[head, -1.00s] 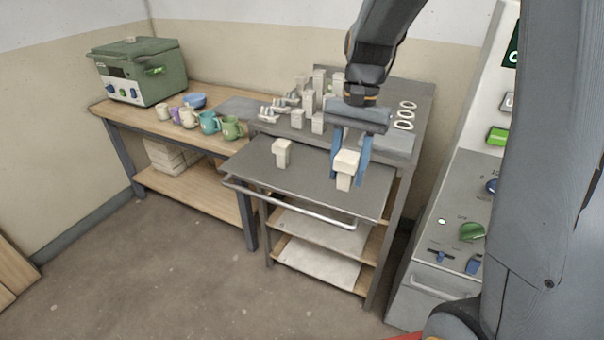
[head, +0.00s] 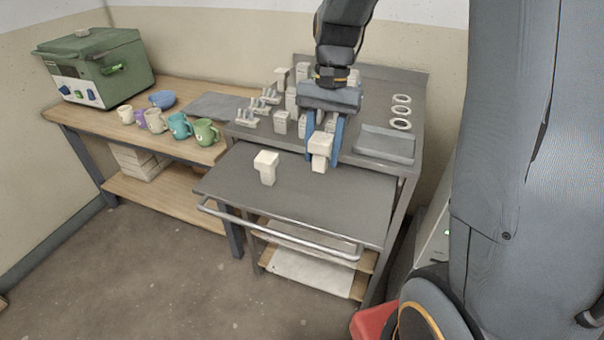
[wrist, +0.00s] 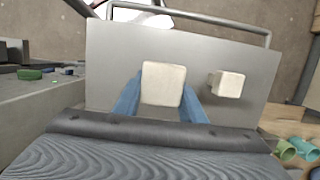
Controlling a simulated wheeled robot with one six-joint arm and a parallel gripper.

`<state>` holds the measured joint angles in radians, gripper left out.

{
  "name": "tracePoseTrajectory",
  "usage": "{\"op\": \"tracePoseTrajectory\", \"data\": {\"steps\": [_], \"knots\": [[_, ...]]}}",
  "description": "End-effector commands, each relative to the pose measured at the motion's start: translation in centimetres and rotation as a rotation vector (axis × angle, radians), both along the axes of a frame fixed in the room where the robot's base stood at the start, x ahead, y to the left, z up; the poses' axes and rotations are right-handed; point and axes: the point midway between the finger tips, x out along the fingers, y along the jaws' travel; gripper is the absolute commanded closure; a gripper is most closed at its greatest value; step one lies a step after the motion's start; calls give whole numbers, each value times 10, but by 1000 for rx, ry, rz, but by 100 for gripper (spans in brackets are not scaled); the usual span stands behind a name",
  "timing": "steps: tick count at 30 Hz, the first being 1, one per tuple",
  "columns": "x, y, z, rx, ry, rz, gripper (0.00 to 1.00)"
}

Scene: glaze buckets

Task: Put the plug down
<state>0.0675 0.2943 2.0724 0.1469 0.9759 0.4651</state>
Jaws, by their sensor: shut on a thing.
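My gripper (head: 323,148) is shut on a cream-white plug (head: 320,146) with a square head and a narrower stem. The plug is upright over the back part of the grey pull-out shelf (head: 330,205). I cannot tell whether its stem touches the surface. In the wrist view the plug's square head (wrist: 163,83) sits between the two blue fingers. A second, similar plug (head: 266,166) stands on the shelf to the left, apart from my gripper; it also shows in the wrist view (wrist: 227,84), to the right.
Behind are several white blocks (head: 291,99), stepped white pieces (head: 247,118), white rings (head: 401,112) and a grey tray (head: 385,145). A wooden bench (head: 175,155) at left holds mugs (head: 206,132) and a green machine (head: 95,68). The shelf's front and right are clear.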

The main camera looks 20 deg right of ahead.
Motion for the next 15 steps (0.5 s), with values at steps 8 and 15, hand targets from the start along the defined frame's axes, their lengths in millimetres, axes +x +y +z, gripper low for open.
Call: {"op": "tracePoseTrajectory", "data": {"steps": [8,15], "knots": [[-1,-1,-42,0,3,-4,91],[-2,0,-68,0,5,-1,91]]}}
